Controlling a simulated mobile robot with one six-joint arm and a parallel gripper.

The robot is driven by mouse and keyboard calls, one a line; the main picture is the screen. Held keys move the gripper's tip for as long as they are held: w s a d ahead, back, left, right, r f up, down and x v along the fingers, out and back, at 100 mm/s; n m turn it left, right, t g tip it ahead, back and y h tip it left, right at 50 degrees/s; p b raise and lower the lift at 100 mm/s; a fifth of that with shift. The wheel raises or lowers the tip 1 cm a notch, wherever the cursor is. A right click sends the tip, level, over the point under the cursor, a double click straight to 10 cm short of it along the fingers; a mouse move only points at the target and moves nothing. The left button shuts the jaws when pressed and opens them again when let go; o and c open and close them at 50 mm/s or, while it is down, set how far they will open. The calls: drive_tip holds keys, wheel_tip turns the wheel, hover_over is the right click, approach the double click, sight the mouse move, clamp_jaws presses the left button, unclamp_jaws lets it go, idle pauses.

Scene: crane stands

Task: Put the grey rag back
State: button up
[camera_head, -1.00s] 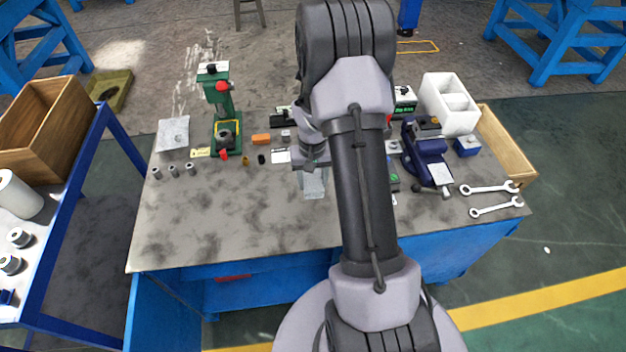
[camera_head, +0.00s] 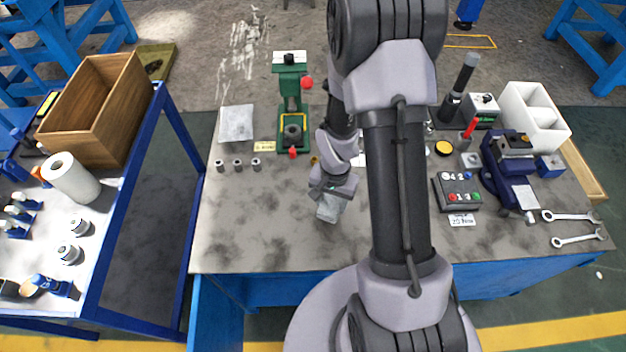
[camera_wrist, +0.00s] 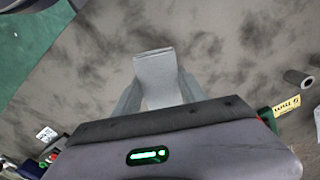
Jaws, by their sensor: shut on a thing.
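My gripper (camera_head: 332,192) is over the middle of the grey workbench (camera_head: 260,225), pointing down. It is shut on the grey rag (camera_head: 329,209), whose lower end hangs below the fingers. In the wrist view the rag (camera_wrist: 157,68) sticks out between the two fingers (camera_wrist: 159,95), with the bare bench top behind it. I cannot tell the exact height above the bench. A pale grey flat square (camera_head: 236,123) lies at the bench's back left, apart from my gripper.
A green press (camera_head: 290,105) and several small metal cylinders (camera_head: 238,164) stand left of my gripper. A button box (camera_head: 458,192), blue vise (camera_head: 508,170) and wrenches (camera_head: 575,228) are at right. A side cart (camera_head: 115,215) carries a wooden box (camera_head: 98,110). The bench's front left is clear.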

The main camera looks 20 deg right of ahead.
drive_tip(key=w, duration=0.3)
drive_tip(key=w+b, duration=0.1)
drive_tip(key=w, duration=0.2)
drive_tip(key=w+f, duration=0.1)
drive_tip(key=w, duration=0.2)
drive_tip(key=shift+w+d+f+b, duration=0.15)
drive_tip(key=shift+w+b, duration=0.1)
drive_tip(key=shift+b, duration=0.15)
drive_tip(key=shift+w+f, duration=0.15)
drive_tip(key=shift+f, duration=0.1)
drive_tip(key=shift+f+b, duration=0.9)
drive_tip(key=shift+f, duration=0.45)
drive_tip(key=shift+f, duration=0.25)
drive_tip(key=o, duration=1.3)
drive_tip(key=shift+r, duration=0.1)
drive_tip(key=shift+r, duration=0.1)
